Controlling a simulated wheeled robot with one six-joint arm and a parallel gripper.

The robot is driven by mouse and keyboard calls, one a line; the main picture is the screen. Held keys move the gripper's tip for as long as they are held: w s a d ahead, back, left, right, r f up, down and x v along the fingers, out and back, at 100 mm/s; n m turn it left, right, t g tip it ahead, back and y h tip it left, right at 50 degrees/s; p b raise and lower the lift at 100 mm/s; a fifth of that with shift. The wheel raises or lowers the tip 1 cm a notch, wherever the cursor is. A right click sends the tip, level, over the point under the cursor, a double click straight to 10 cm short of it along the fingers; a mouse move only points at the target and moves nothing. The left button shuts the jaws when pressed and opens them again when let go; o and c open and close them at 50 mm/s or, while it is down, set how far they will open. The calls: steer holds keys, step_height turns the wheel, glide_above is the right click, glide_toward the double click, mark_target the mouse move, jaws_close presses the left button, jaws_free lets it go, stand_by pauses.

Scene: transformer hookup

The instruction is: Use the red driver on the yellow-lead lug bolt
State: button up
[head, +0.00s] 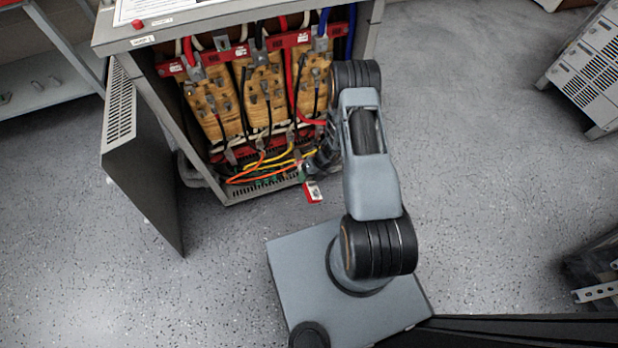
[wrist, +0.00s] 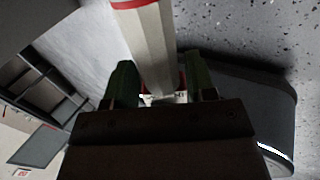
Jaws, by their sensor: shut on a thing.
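My gripper (wrist: 162,88) is shut on the red driver (wrist: 152,42), a pale-sided shaft or handle with red bands that stands between the two green fingers in the wrist view. In the head view my gripper (head: 308,171) is at the lower right front of the open transformer cabinet, and the driver's red and white end (head: 313,192) sticks out below it. The yellow lead (head: 282,162) runs along the cabinet's bottom, left of my gripper. The yellow-lead lug bolt cannot be picked out, and the driver's tip is hidden.
The cabinet (head: 222,32) holds several wooden-faced coils (head: 214,105) with red, black and blue cables. Its door (head: 140,160) hangs open at left. An orange lead (head: 250,180) lies low inside. A shelf (head: 50,92) stands at far left, a grey unit (head: 592,62) at right.

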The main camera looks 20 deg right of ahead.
mark_target(302, 161)
steer(key=shift+w, duration=2.3)
steer(key=shift+w+r+b, duration=0.1)
steer(key=shift+w+b, duration=0.3)
steer(key=shift+w, duration=0.8)
stand_by(1.1)
steer(key=shift+s, duration=0.15)
stand_by(1.5)
steer(key=shift+s+p, duration=0.65)
steer(key=shift+s, duration=1.55)
